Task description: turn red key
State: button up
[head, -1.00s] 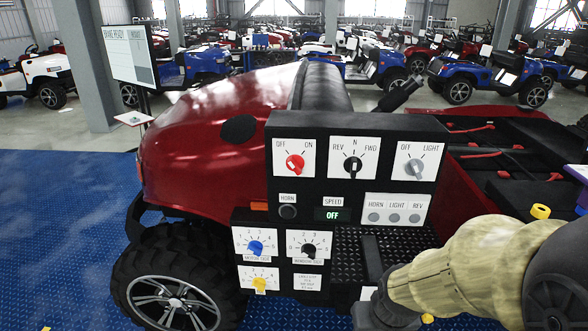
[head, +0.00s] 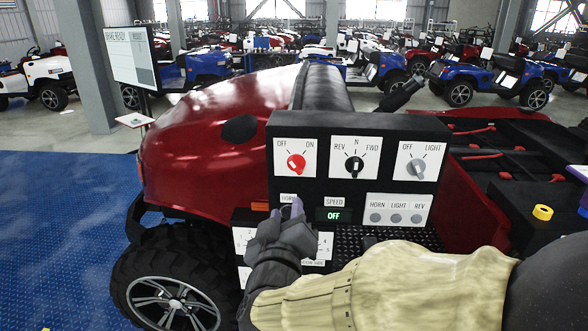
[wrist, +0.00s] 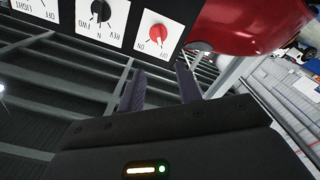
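The red key (head: 296,164) is a round red knob on a white OFF/ON plate at the upper left of the black panel (head: 320,190). Its pointer seems to lean toward OFF. It also shows upside down at the top of the wrist view (wrist: 157,33). My gripper (head: 291,208) is below the key in the head view, in front of the HORN button, which it partly hides. In the wrist view its two dark fingers (wrist: 160,88) stand apart with nothing between them. They point toward the panel, and neither appears to touch the key.
A black REV/N/FWD knob (head: 354,165) and a grey OFF/LIGHT knob (head: 415,167) sit right of the key. The SPEED display (head: 333,215) reads OFF. My arm hides much of the lower dials. A red vehicle body (head: 210,140) is behind the panel, with a monitor (head: 135,60) further left.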

dwell(0.3)
jog(key=p, duration=0.6)
send_near(294, 167)
jog(key=w, duration=0.9)
jog(key=shift+w+d, duration=0.15)
grip_shut()
